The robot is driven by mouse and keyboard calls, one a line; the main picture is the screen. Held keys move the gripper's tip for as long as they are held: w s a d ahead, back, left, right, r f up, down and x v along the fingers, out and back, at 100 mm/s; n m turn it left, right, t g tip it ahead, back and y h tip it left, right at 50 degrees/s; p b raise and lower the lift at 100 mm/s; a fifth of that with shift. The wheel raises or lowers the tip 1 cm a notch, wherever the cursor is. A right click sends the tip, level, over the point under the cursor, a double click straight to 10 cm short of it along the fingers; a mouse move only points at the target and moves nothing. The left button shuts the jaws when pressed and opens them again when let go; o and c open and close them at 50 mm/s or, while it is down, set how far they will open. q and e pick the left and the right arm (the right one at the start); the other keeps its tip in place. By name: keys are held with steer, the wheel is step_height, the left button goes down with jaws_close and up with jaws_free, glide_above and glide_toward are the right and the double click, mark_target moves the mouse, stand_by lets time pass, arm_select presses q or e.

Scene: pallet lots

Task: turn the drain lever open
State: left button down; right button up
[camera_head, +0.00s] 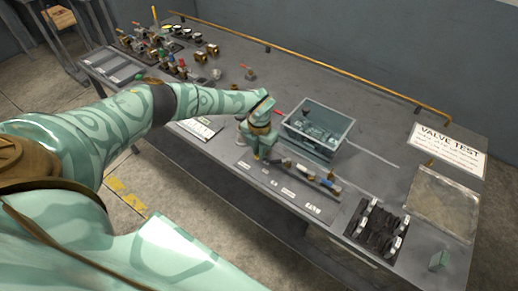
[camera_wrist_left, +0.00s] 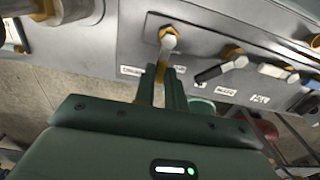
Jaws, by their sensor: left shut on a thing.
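My left gripper (camera_head: 262,150) is over the front row of valves on the grey bench. In the left wrist view its two green fingers (camera_wrist_left: 163,88) are shut on a lever (camera_wrist_left: 168,48), which has a pale metal stem with a brass nut at its far end. The fingers hide part of the lever. A small white label (camera_wrist_left: 131,71) lies beside it; I cannot read for certain that it says drain. My right gripper is not in view.
A grey open bin (camera_head: 318,130) stands just behind the valve row. A black rack (camera_head: 377,228), a shallow tray (camera_head: 443,203) and a VALVE TEST sign (camera_head: 447,150) are on the right. Several small fittings (camera_head: 170,65) crowd the far left. A brass rail (camera_head: 330,68) runs along the back.

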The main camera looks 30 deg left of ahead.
arm_select(q)
steer(key=c, duration=1.5)
jaws_free()
steer(key=shift+o, duration=0.2)
step_height(320, 180, up, 16)
steer(key=p, duration=0.2)
steer(key=shift+r, duration=0.15)
